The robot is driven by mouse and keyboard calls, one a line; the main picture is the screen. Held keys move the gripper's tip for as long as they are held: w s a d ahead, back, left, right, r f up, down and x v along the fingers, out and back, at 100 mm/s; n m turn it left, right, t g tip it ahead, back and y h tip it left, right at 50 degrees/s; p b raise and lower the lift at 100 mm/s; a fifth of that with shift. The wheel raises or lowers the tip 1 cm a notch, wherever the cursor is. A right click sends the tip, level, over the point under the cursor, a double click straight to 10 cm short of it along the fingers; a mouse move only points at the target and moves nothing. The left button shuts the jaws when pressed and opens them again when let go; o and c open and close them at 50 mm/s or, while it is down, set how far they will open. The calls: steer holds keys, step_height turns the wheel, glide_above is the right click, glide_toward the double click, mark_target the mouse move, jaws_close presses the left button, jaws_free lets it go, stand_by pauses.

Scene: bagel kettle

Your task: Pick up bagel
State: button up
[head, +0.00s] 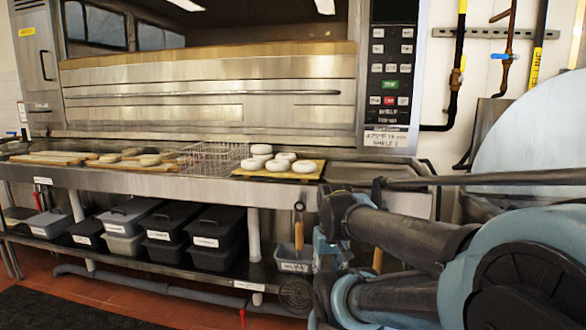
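Several pale, round bagels (304,166) sit close together on a yellowish wooden board (250,173) on the steel counter, right of the picture's middle. At this size I cannot make out their holes. Some flatter, tan dough pieces (149,160) lie on boards further left. My arm (400,232) reaches in from the right, in front of the counter and to the right of the bagels. I cannot make out my gripper's fingers in this view. No bagel is seen held.
A wire basket (210,158) stands left of the bagels. A steel oven (210,95) with a control panel (391,80) rises behind the steel counter (150,184). A large pale-blue curved surface (540,125) stands at the right.

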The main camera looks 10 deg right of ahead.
steer(key=shift+w+d, duration=0.2)
steer(key=shift+w, duration=0.3)
